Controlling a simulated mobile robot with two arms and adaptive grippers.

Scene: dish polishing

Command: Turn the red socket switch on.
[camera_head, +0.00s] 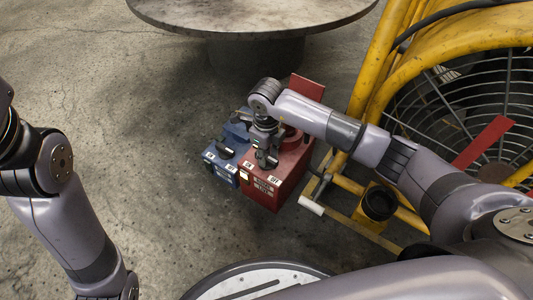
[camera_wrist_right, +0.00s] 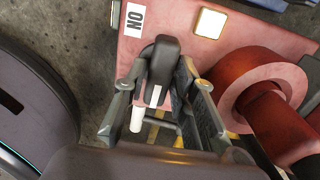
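The red socket box (camera_head: 262,192) stands on the floor with a white ON label at its left and an OFF label at its right. Its black switch handle (camera_wrist_right: 162,62) shows in the wrist view, a little right of the ON label (camera_wrist_right: 134,19). My right gripper (camera_wrist_right: 155,82) is over the box, with one finger on each side of the handle. The fingers are apart. A gap shows left of the handle; contact on its right side is unclear. In the head view the right gripper (camera_head: 265,150) partly hides the box top. My left gripper is out of view.
A blue socket box (camera_head: 222,160) stands close left of the red one. A red plug (camera_wrist_right: 262,95) sits right of the switch. A yellow-framed fan (camera_head: 370,70) stands at the right, a round table (camera_head: 250,15) at the back. Floor at the left is clear.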

